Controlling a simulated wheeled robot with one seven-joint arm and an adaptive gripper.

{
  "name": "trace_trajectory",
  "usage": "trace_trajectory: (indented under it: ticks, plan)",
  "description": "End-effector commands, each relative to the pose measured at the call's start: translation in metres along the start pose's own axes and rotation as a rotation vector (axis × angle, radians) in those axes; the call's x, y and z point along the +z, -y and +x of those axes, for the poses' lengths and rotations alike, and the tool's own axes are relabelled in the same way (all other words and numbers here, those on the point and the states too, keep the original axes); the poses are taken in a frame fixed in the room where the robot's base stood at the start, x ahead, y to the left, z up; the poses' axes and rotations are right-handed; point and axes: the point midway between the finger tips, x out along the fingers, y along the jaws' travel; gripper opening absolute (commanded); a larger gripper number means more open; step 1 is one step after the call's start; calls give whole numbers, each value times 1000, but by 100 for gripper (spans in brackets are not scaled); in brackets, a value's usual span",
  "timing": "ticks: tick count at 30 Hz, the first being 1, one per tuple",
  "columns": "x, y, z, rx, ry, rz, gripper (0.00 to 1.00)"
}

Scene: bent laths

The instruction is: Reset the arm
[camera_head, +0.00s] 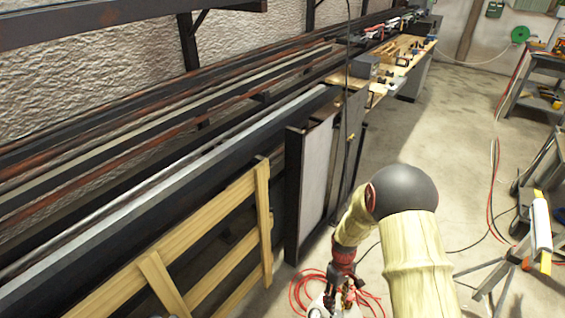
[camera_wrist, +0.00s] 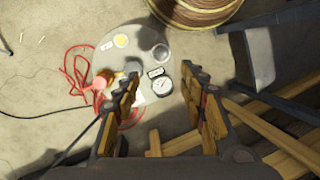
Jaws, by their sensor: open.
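My arm, with pale bamboo-like links and a dark round joint, reaches down in the middle right of the head view. My gripper (camera_head: 343,282) is low in that view, small and partly lost against the clutter below it. In the wrist view my gripper (camera_wrist: 163,85) has its two dark fingers with wood-coloured pads spread wide apart. Nothing is between the pads; the floor clutter shows through the gap, below the fingers.
A red hose (camera_head: 298,290) lies looped on the floor below my gripper. A round grey plate (camera_wrist: 120,58) with a dial (camera_wrist: 163,86) shows there. A wooden frame (camera_head: 262,215) and long metal racks stand left.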

Motion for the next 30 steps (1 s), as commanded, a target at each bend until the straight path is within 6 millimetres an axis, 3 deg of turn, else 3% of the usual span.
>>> trace_trajectory:
  ticks: [1, 9, 15, 21, 30]
  plan:
    - [6, 4, -21, 4, -7, 44, 42]
    - [57, 38, -132, 25, -53, 302, 42]
    - [99, 66, -201, 48, -125, 445, 42]
    - [142, 95, -256, 73, -220, 543, 42]
    - [200, 134, -318, 125, -413, 588, 42]
